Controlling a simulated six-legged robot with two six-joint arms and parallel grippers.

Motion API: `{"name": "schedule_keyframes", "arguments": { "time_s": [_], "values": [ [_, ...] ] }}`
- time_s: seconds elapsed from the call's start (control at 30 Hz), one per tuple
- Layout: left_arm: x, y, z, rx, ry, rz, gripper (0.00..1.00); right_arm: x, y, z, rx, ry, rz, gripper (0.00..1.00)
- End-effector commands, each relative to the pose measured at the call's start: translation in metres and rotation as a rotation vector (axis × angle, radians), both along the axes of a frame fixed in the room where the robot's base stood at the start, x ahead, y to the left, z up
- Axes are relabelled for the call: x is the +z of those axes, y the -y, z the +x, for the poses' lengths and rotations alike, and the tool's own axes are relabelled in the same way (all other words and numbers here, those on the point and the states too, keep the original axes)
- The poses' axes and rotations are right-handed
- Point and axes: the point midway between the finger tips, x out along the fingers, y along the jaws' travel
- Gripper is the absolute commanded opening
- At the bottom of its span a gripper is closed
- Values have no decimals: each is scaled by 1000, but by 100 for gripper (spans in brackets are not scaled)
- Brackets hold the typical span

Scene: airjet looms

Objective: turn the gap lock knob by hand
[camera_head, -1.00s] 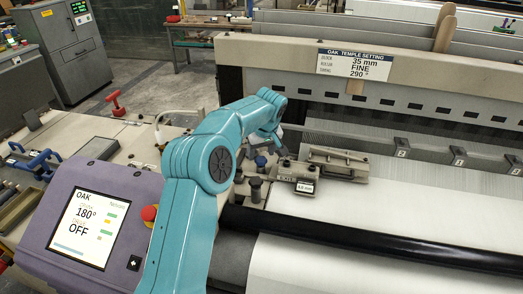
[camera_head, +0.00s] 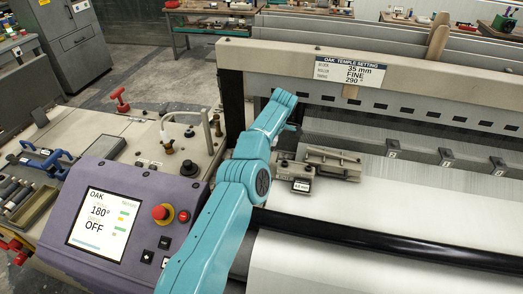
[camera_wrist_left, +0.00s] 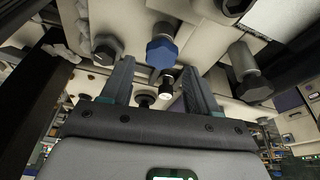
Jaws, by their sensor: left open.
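In the left wrist view my left gripper (camera_wrist_left: 158,68) is open, its two dark fingers pointing up toward the underside of a pale machine block. A blue hex-headed knob (camera_wrist_left: 162,51) lies just beyond the fingertips, between their lines. A black cylindrical knob with a pale end (camera_wrist_left: 167,84) shows between the fingers, with no finger touching it that I can see. I cannot tell which one is the gap lock knob. In the head view my teal left arm hides the knobs beside the temple block (camera_head: 327,162) with its 5.5 mm-like label (camera_head: 302,186); my fingertips are not clear there.
Grey hex bolts (camera_wrist_left: 106,49) and a grey cylindrical post (camera_wrist_left: 246,72) flank the fingers. In the head view, a purple control panel (camera_head: 130,190) reads 180° and OFF. A black roller (camera_head: 400,246) and white cloth (camera_head: 410,207) lie to the right.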

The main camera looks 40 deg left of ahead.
Motion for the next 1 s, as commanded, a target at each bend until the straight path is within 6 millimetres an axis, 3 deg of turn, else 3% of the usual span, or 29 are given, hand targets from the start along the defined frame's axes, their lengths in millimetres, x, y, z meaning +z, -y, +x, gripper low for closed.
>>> {"name": "schedule_keyframes", "arguments": {
  "time_s": [0.23,0.53,0.77,0.8,0.93,1.0],
  "values": [
    [-2,0,0,-2,0,0,60,-2,0,0,0,0,0,43],
    [-20,0,0,-4,1,0,60,-17,0,0,0,0,0,43],
    [-20,0,0,-3,1,1,60,-17,0,0,0,0,0,43],
    [-19,0,0,-3,1,1,57,-17,0,0,0,0,0,43],
    [-19,0,0,-3,1,1,17,-17,0,0,0,0,0,43],
    [-19,0,0,-3,1,1,17,-17,0,0,0,0,0,43]
  ]
}}
